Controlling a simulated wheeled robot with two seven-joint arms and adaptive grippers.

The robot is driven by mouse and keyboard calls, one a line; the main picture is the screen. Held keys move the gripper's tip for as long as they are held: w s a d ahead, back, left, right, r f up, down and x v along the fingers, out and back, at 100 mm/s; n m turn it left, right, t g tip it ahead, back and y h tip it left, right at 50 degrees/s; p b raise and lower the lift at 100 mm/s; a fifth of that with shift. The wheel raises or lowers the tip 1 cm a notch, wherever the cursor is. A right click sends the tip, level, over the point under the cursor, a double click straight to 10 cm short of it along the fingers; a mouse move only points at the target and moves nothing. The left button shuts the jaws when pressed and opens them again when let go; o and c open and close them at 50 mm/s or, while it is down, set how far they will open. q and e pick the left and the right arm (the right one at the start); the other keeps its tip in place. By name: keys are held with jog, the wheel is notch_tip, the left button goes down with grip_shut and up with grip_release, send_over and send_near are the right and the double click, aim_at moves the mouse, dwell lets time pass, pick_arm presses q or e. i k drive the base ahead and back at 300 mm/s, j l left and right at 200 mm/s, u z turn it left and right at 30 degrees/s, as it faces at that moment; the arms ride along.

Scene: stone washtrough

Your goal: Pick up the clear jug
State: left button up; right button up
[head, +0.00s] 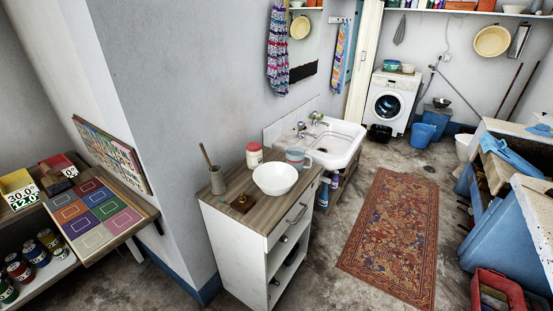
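A clear jug (296,156) with a bluish-grey look stands on the wooden top of the white cabinet (229,201). It is small in the head view, near the cabinet's far end, beside the sink. Neither of my grippers is in view.
A patterned rug (393,240) lies on the floor to the right.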

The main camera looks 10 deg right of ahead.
aim_at(299, 161)
jog(key=i+l+u, duration=0.15)
jog(key=l+u, duration=0.3)
jog(key=l, duration=0.3)
jog(key=l+u, duration=0.45)
jog(key=l, duration=0.35)
jog(key=i, duration=0.1)
